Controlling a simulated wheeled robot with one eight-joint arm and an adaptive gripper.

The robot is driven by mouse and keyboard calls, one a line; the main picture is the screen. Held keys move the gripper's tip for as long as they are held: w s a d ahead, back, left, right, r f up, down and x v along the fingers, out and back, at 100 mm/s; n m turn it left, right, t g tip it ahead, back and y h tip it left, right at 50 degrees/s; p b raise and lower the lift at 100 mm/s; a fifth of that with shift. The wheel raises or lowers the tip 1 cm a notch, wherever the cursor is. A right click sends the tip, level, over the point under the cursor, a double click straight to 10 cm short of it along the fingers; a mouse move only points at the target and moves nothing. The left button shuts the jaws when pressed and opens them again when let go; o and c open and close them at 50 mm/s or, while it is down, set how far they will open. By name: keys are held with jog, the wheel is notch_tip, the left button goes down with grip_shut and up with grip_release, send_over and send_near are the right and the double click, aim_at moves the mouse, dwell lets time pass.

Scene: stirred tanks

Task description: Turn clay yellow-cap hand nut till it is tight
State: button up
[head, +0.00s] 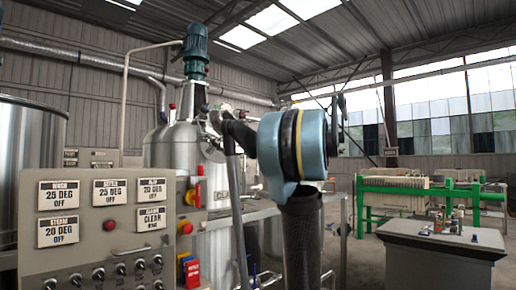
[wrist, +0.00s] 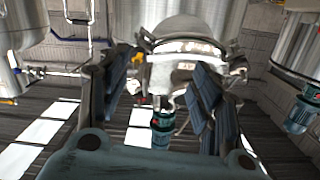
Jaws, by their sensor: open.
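I cannot make out the clay yellow-cap hand nut for certain in either view. The steel stirred tank (head: 160,148) stands behind the control panel in the head view, with a green motor (head: 195,58) on top. The wrist picture looks upside down; a tank's domed end (wrist: 190,28) and a green motor (wrist: 163,122) show between and beyond my fingers. My gripper (wrist: 165,62) is open, its dark fingers wide apart with nothing held between them. In the head view my blue arm hides much of the area behind it.
A control panel (head: 100,262) with labels and knobs fills the lower left. A grey bench (head: 440,240) stands at the right, before a green-framed press (head: 400,188). Another tank with a green motor (wrist: 301,112) shows at the right of the wrist view. Metal rails stand near my arm.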

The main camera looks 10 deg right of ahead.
jog(key=w+d+r+t, duration=0.1)
jog(key=w+d+r, duration=0.1)
jog(key=d+r, duration=0.15)
jog(key=x, duration=1.7)
jog(key=shift+w+a+r, duration=0.1)
jog(key=shift+w+r, duration=0.05)
jog(key=shift+r, duration=0.15)
jog(key=c, duration=1.1)
jog(key=shift+a, duration=0.1)
